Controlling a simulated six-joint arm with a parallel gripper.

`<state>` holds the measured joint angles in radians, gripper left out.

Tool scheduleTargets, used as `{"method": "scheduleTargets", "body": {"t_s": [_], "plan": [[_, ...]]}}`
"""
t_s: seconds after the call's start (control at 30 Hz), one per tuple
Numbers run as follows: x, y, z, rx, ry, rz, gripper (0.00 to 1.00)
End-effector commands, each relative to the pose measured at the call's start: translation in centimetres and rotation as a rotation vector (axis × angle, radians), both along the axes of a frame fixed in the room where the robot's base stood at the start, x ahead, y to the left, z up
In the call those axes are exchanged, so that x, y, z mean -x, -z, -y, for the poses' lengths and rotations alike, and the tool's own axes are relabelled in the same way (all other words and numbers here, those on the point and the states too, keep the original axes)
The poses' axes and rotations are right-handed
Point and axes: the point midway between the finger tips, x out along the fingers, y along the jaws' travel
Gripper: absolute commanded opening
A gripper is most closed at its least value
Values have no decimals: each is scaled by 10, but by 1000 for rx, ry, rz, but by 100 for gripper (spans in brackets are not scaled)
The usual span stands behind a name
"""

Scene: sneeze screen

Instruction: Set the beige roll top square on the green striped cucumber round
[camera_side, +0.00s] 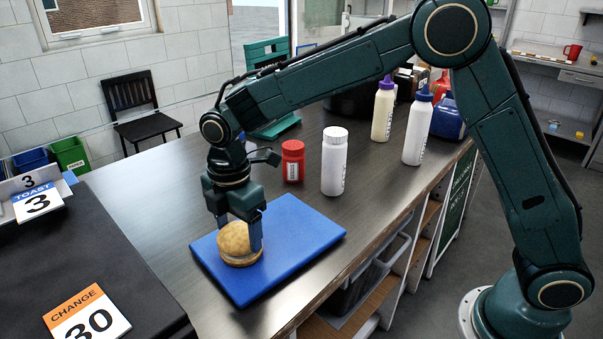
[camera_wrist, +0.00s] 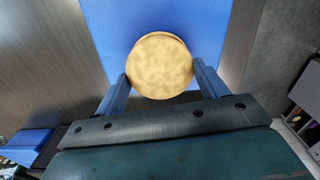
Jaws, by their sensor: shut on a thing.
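The beige roll top (camera_side: 236,237) is between the fingers of my gripper (camera_side: 240,244), which is shut on it. In the wrist view the roll top (camera_wrist: 160,66) fills the space between the two blue fingertips. In the side view it sits low over the blue board, directly above a stack with a pale layer and a brown lower edge (camera_side: 242,262). I cannot tell whether it touches that stack. The green striped cucumber round is not visible; the roll top and fingers cover the middle of the stack.
The blue board (camera_side: 300,235) lies on the dark counter, its right part bare. A red jar (camera_side: 293,162) and a white bottle (camera_side: 334,165) stand behind it. Two taller bottles (camera_side: 383,110) (camera_side: 417,130) stand further back. A sign reading 30 (camera_side: 88,318) is at the front left.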

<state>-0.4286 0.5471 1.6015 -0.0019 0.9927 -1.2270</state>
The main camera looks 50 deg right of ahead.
Motion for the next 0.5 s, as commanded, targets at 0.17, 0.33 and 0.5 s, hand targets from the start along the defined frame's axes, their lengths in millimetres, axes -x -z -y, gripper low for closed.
{"method": "scheduleTargets", "body": {"t_s": [0.17, 0.33, 0.5], "plan": [[0, 0, 0, 0, 0, -1, 95], [0, 0, 0, 0, 0, -1, 97], [0, 0, 0, 0, 0, 0, 97]]}}
